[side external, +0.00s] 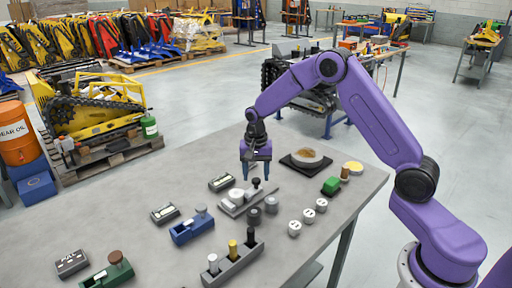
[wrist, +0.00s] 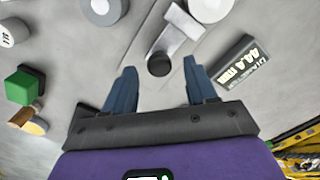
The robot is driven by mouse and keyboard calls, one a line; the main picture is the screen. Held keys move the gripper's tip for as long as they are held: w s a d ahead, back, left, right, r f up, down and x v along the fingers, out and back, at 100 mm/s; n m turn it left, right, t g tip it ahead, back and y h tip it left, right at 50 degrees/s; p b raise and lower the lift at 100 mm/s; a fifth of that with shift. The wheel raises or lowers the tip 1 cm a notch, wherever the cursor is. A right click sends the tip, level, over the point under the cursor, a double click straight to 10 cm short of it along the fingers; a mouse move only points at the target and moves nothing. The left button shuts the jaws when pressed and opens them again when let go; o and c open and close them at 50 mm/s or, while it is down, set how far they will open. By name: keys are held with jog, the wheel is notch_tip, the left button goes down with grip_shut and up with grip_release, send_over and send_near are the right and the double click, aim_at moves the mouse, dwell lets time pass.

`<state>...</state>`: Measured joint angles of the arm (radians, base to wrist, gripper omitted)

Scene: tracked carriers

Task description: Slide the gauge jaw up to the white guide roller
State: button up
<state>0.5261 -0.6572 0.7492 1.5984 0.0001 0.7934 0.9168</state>
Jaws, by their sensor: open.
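The grey gauge (side external: 233,209) stands on the table below my gripper. Its white guide roller (side external: 236,195) sits at the left and shows at the top edge of the wrist view (wrist: 208,6). The gauge jaw (wrist: 177,36) is a light grey piece with a black knob (wrist: 158,65), which also shows in the side view (side external: 256,183). The jaw and roller look apart, but the gap is hard to judge. My gripper (side external: 256,176) is open and points down; its blue fingers are on either side of the knob in the picture, with no visible contact.
A display box (wrist: 236,68) lies beside the gauge. Grey rollers (side external: 271,205) and white labelled rollers (side external: 308,215) stand to the right. A blue fixture (side external: 190,230), a peg block (side external: 233,265) and a green fixture (side external: 108,275) stand nearer the camera. A green block (side external: 331,186) is at right.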

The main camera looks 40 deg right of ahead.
aim_at(256, 180)
notch_tip(256, 180, up, 16)
dwell(0.4)
dwell(0.9)
jog(key=s+a+n, duration=0.5)
jog(key=s, duration=0.4)
jog(key=s+a+n, duration=0.5)
jog(key=s, duration=0.4)
jog(key=s+d+f+n, duration=0.1)
jog(key=s+n, duration=0.4)
jog(key=s, duration=0.5)
jog(key=s+d+f+n, duration=0.2)
jog(key=s+n, duration=0.4)
jog(key=s, duration=0.3)
jog(key=shift+s+d+f+n, duration=0.3)
jog(key=shift+s+f, duration=0.05)
